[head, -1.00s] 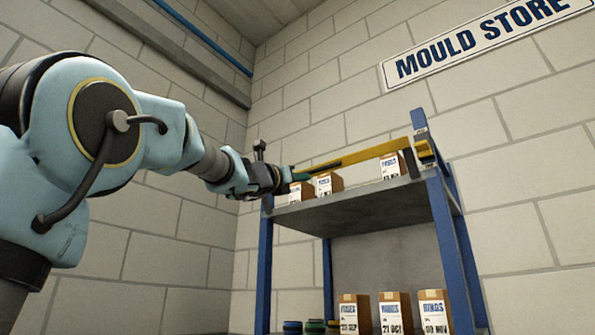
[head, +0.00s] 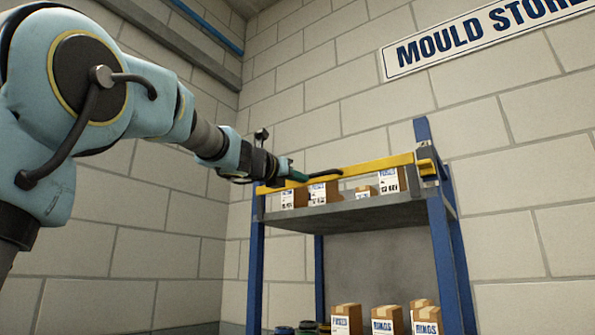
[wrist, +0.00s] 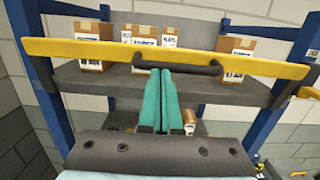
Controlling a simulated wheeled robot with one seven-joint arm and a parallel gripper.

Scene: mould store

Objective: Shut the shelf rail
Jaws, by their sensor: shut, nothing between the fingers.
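The yellow shelf rail (head: 365,168) lies across the front of the upper shelf (head: 350,211), from a bracket on the right post (head: 427,165) to the left post (head: 257,240). In the wrist view the rail (wrist: 90,52) spans both posts, with its left end over the left post; I cannot tell whether that end is seated. Its black handle (wrist: 190,68) is at mid-span. My gripper (head: 304,177) is shut and empty, its teal fingertips (wrist: 160,72) at the handle and overlapping it in view. Contact is unclear.
Labelled boxes (wrist: 92,40) stand on the upper shelf behind the rail. More boxes (head: 385,320) stand below. A block wall (head: 520,240) with a "MOULD STORE" sign (head: 485,37) is behind. Free room lies left of the rack.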

